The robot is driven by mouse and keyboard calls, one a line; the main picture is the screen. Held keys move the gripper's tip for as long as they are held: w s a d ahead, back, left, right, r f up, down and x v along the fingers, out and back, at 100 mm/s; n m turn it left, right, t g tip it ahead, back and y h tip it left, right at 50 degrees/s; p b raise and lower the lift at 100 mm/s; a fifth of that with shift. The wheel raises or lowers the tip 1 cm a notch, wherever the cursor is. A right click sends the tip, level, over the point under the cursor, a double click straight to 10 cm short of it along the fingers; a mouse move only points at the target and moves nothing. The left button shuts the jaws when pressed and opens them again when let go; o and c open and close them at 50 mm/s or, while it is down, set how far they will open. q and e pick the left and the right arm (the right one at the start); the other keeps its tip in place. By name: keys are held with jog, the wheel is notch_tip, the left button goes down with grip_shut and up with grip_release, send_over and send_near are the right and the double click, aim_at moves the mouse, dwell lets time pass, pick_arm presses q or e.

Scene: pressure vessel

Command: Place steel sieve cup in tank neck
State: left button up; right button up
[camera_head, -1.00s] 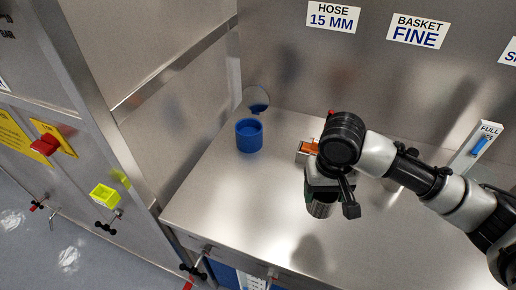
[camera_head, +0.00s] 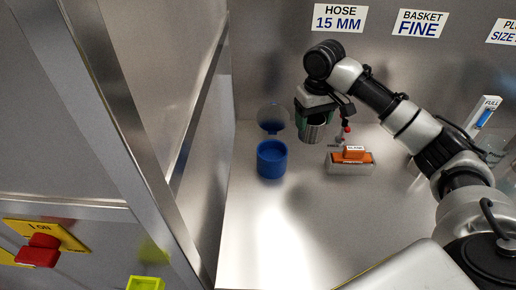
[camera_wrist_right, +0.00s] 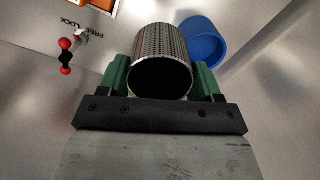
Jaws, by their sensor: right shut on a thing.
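The steel sieve cup (camera_head: 314,130) is a perforated metal cylinder. My right gripper (camera_head: 317,117) is shut on it and holds it above the steel worktop, to the right of and a little behind a blue round collar. In the right wrist view the cup (camera_wrist_right: 163,45) sits between the green fingers, its dark open end facing the camera. The blue collar (camera_head: 272,160) has an open top and stands on the worktop; it looks like the tank neck, but I cannot be sure. It also shows in the right wrist view (camera_wrist_right: 204,42), behind the cup to the right. My left gripper is not in view.
A steel wall (camera_head: 198,110) bounds the left. The worktop's front (camera_head: 290,235) is clear.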

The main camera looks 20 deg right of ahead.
jog(key=w+a+f, duration=0.1)
jog(key=a+f, duration=0.1)
jog(key=w+a+f+p, duration=0.1)
jog(key=w+a+f, duration=0.1)
jog(key=a, duration=0.1)
jog(key=w+a+f, duration=0.2)
jog(key=a, duration=0.1)
jog(key=shift+w+a+f+p, duration=0.1)
jog(key=shift+w+a+p, duration=0.05)
jog(key=shift+a+p, duration=0.15)
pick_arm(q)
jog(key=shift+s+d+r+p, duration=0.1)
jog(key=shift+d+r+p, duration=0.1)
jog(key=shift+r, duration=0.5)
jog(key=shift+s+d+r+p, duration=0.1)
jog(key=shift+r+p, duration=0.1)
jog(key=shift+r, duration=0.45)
pick_arm(e)
jog(key=shift+d+f, duration=0.1)
jog(key=shift+f, duration=1.8)
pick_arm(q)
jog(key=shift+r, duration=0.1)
pick_arm(e)
jog(key=shift+f, duration=0.1)
jog(key=o, duration=0.9)
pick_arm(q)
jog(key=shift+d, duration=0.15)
pick_arm(e)
jog(key=shift+o, duration=0.2)
